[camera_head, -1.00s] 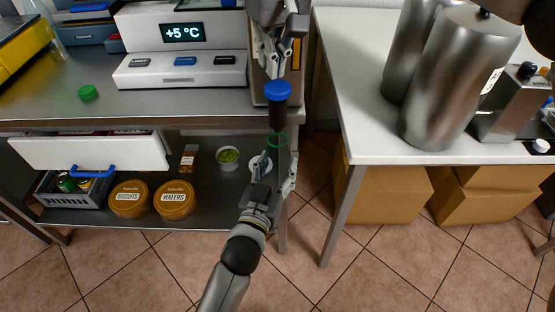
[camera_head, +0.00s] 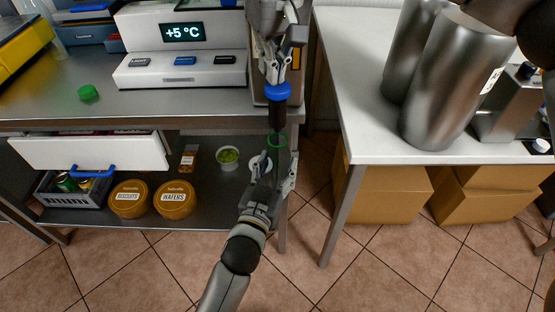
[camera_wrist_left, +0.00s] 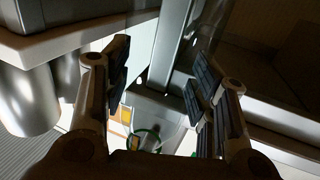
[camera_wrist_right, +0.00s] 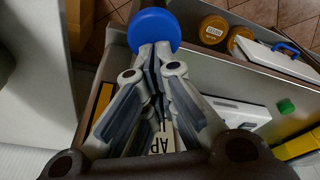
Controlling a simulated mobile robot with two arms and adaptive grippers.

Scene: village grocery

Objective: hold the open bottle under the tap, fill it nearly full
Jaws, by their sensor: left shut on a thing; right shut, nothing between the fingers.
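My left gripper (camera_head: 276,174) is shut on the clear bottle (camera_head: 279,154), held upright below the counter edge. The bottle has a green ring (camera_head: 277,139) at its open top, which also shows in the left wrist view (camera_wrist_left: 147,134). The dark tap spout (camera_head: 277,117) is directly above the bottle mouth. I cannot tell the liquid level. My right gripper (camera_head: 273,79) is shut and empty, its tips at the blue tap knob (camera_head: 277,91). The right wrist view shows the knob (camera_wrist_right: 154,29) just beyond the fingertips. A green cap (camera_head: 88,93) lies on the counter.
A white counter (camera_head: 345,100) with steel cylinders (camera_head: 455,80) stands to the right, cardboard boxes (camera_head: 380,205) beneath it. Left, a lower shelf (camera_head: 100,222) holds round tins (camera_head: 174,199) and a grey crate (camera_head: 62,196). A white drawer (camera_head: 90,151) is pulled out above them.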

